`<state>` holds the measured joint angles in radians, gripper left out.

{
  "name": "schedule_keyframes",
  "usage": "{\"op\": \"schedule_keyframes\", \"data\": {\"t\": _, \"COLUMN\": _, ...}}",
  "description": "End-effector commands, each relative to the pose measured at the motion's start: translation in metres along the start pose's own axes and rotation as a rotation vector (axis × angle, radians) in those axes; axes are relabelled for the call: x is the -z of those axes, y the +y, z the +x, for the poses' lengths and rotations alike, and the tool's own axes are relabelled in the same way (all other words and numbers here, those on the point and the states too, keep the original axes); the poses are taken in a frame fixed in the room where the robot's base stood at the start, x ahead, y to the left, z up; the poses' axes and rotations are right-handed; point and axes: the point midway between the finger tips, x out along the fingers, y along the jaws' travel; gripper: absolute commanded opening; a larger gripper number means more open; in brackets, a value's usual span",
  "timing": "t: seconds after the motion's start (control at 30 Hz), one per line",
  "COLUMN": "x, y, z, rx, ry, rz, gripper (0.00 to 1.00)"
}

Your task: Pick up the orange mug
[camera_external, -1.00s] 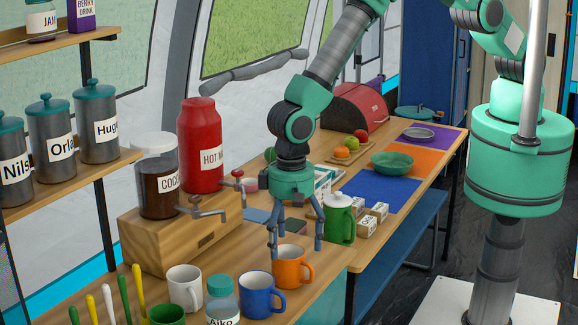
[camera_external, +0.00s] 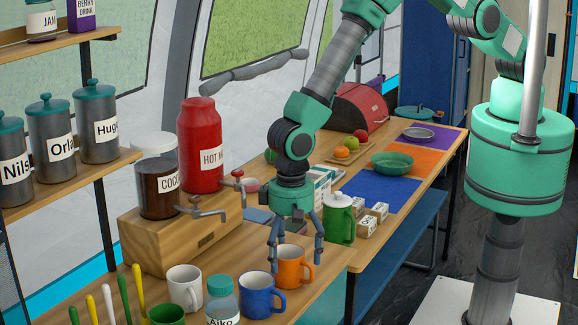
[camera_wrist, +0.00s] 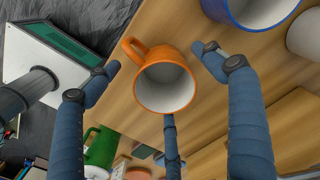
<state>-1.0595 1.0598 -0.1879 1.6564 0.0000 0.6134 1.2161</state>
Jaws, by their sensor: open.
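The orange mug (camera_external: 291,268) stands upright on the wooden counter, right of the blue mug. My gripper (camera_external: 295,258) is open above and around it, fingers pointing down. In the external view one finger comes down on the mug's left and one on its right near the handle. In the wrist view the orange mug (camera_wrist: 164,79) shows its white, empty inside between my spread fingers (camera_wrist: 158,75). Its handle points to the upper left there. I cannot tell whether any finger touches the mug.
The blue mug (camera_external: 258,297) stands close to the left, with a labelled jar (camera_external: 222,300) and a white mug (camera_external: 184,286) beyond. A green pot (camera_external: 338,219) stands behind at the right. A wooden dispenser stand (camera_external: 180,240) is at the back left.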

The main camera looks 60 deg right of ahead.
Motion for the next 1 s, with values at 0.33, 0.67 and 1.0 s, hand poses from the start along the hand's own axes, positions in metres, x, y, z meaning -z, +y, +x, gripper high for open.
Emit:
{"op": "schedule_keyframes", "data": {"t": 0.33, "x": 0.000, "y": 0.000, "z": 0.019, "rx": 0.000, "ry": 0.000, "rz": 0.000, "gripper": 0.83}}
{"op": "schedule_keyframes", "data": {"t": 0.67, "x": 0.000, "y": 0.000, "z": 0.019, "rx": 0.000, "ry": 0.000, "rz": 0.000, "gripper": 0.83}}
{"op": "schedule_keyframes", "data": {"t": 1.0, "x": 0.000, "y": 0.000, "z": 0.019, "rx": 0.000, "ry": 0.000, "rz": 0.000, "gripper": 0.53}}
